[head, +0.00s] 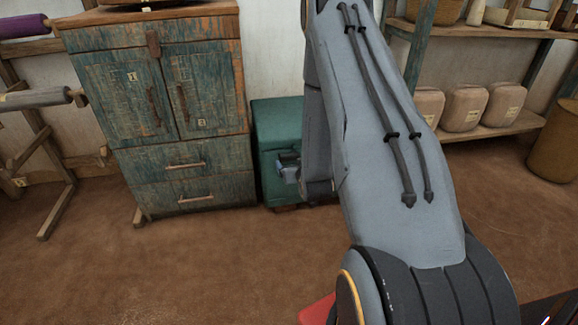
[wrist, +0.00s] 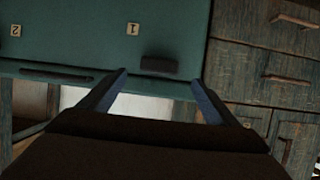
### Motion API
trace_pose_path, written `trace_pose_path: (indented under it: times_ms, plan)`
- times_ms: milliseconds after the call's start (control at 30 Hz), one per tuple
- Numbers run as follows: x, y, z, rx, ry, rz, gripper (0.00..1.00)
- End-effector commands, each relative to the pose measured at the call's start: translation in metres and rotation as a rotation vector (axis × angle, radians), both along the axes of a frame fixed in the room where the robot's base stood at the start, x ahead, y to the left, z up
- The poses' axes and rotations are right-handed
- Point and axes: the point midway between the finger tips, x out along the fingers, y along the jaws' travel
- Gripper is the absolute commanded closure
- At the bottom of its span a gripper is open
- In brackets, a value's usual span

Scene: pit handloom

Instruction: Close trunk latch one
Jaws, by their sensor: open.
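The green trunk (head: 277,115) stands on the floor right of the cabinet, partly hidden by my arm in the head view. In the wrist view, which appears upside down, the trunk front (wrist: 85,35) carries tags "1" and "2". A short dark latch (wrist: 160,65) lies near tag 1, close to the trunk's edge. A longer, thin dark latch (wrist: 55,75) lies near tag 2. My gripper (wrist: 159,79) is open and empty, its fingertips on either side of the tag 1 latch in the picture; I cannot tell whether they touch. In the head view my gripper (head: 287,165) is at the trunk's front.
A worn blue-green cabinet (head: 160,105) with doors and drawers stands close left of the trunk. A wooden rack (head: 55,165) is further left. Shelves with several wrapped bundles (head: 465,108) and a brown bin (head: 556,145) are at right. The floor (head: 170,265) in front is clear.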

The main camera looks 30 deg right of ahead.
Motion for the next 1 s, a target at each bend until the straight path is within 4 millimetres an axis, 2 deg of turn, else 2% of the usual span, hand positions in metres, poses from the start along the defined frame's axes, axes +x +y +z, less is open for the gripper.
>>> trace_pose_path:
  times_ms: [167,533,700,933,967,1000]
  plan:
    - [0.015,-0.005,-0.008,-0.003,-0.011,-0.001,0.16]
    - [0.061,-0.018,-0.028,-0.002,-0.009,0.0,0.16]
    - [0.069,-0.02,-0.031,-0.002,-0.007,0.0,0.16]
    - [0.069,-0.02,-0.03,-0.002,-0.007,0.0,0.16]
    - [0.069,-0.02,-0.03,-0.002,-0.007,0.0,0.18]
    - [0.069,-0.02,-0.03,-0.002,-0.007,0.0,0.25]
